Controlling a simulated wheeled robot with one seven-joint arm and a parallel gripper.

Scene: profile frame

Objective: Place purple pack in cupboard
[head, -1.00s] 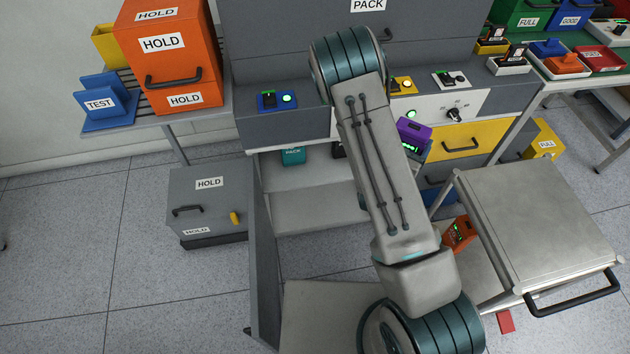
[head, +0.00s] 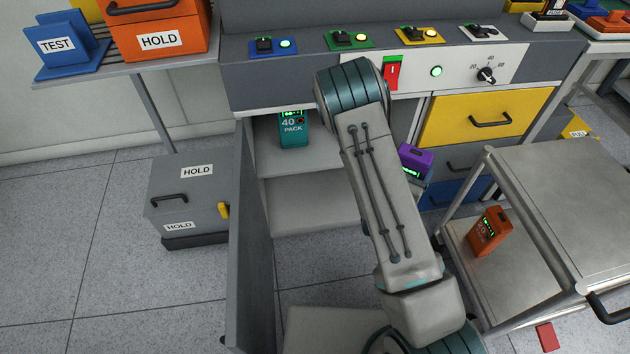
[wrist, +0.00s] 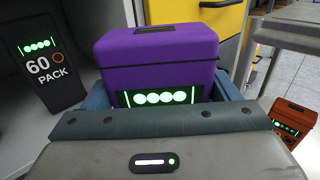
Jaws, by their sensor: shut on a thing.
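The purple pack (wrist: 158,58) fills the middle of the wrist view, with a row of green lights on its front. My gripper (wrist: 160,95) is shut on it, with a blue-grey finger at each side. In the head view the purple pack (head: 416,160) shows just right of my forearm, which hides most of my gripper. The cupboard (head: 305,205) stands open to the left of my arm, with pale shelves and its door swung toward me. A teal pack (head: 293,128) marked 40 stands on its upper shelf. A dark pack (wrist: 45,65) marked 60 stands left of the purple pack.
The open grey door (head: 250,250) bounds the cupboard's left side. A metal cart (head: 570,210) stands at right, with an orange pack (head: 490,231) on its lower shelf. Drawers (head: 485,118) lie behind the purple pack. A grey HOLD box (head: 188,195) stands on the floor at left.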

